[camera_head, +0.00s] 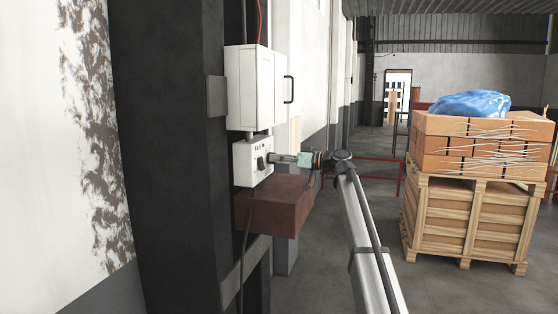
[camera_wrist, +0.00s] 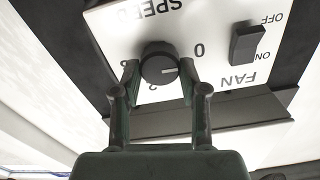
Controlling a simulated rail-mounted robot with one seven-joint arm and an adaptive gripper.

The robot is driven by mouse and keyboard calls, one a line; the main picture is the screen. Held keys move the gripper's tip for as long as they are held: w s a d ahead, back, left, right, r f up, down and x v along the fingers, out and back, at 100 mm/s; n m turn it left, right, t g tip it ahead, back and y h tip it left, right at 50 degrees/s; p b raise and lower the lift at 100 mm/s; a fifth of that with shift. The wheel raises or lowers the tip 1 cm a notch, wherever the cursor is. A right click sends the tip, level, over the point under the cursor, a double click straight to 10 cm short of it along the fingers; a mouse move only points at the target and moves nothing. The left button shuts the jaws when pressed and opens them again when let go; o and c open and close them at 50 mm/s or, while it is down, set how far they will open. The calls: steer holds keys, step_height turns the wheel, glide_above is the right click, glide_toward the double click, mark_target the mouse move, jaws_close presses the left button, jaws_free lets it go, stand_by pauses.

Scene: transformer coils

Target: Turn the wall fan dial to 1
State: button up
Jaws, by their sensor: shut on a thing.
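The fan control panel is a white box (camera_head: 244,160) on the dark column in the head view. In the wrist view its white face (camera_wrist: 214,30) appears upside down, with "SPEED" and "FAN" lettering. The head view also shows my gripper (camera_head: 279,158) at the panel.
A black ON/OFF rocker switch (camera_wrist: 245,41) sits right of the dial in the wrist view. A larger white cabinet (camera_head: 254,88) with a handle is above the panel. A brown ledge (camera_head: 275,205) juts out below. A brick-laden wooden crate (camera_head: 470,222) stands at right, clear of my arm.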

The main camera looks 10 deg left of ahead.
steer(key=m+b, duration=0.2)
steer(key=m, duration=0.9)
steer(key=shift+w, duration=0.1)
stand_by(0.5)
steer(key=o, duration=1.1)
steer(key=shift+o, duration=0.2)
steer(key=shift+f, duration=0.1)
steer(key=v, duration=1.2)
